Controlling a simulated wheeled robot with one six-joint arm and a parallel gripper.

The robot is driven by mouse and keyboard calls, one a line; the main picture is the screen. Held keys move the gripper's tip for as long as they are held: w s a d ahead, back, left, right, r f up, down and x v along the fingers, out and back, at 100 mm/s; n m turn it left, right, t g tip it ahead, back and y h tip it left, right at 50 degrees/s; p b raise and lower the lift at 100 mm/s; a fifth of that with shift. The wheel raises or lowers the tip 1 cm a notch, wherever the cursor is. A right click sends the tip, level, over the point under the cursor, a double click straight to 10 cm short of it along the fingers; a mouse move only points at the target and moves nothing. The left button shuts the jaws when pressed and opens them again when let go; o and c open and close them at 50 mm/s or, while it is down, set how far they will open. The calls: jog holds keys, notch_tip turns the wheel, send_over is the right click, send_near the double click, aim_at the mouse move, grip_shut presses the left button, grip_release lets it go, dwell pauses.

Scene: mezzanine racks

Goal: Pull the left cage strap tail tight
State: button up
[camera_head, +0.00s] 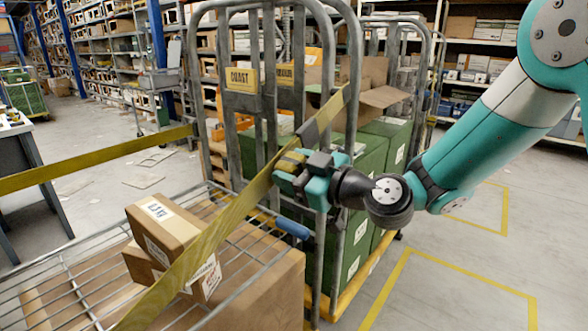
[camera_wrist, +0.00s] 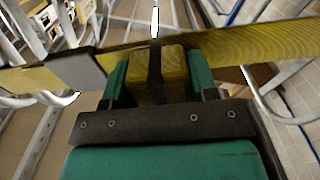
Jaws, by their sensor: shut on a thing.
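A yellow strap (camera_head: 225,215) runs slantwise from the upright of the roll cage with the COAST sign (camera_head: 241,79) down to the lower left, over the near wire cage. A dark grey buckle (camera_head: 319,124) sits on it near the upright, and shows grey in the wrist view (camera_wrist: 77,69). My gripper (camera_head: 288,168) is beside the strap, just below the buckle. In the wrist view its teal fingers (camera_wrist: 158,78) are shut on a short yellow strap tail (camera_wrist: 174,72) with a dark band. The tail's hold is partly hidden in the head view.
The near wire cage (camera_head: 62,262) holds cartons (camera_head: 165,232). Another yellow strap (camera_head: 95,160) stretches across the left. Green crates (camera_head: 372,150) and an open carton (camera_head: 385,97) stand inside the cages behind my gripper. Open floor with yellow lines (camera_head: 470,280) lies at right.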

aim_at(256, 193)
jog(key=s+a+f+b, duration=0.2)
jog(key=s, duration=0.1)
jog(key=s+a+b, duration=0.2)
jog(key=shift+s+f, duration=0.2)
jog(key=shift+f, duration=0.2)
jog(key=o, duration=1.2)
jog(key=shift+s+a, duration=0.15)
jog(key=shift+o, duration=0.4)
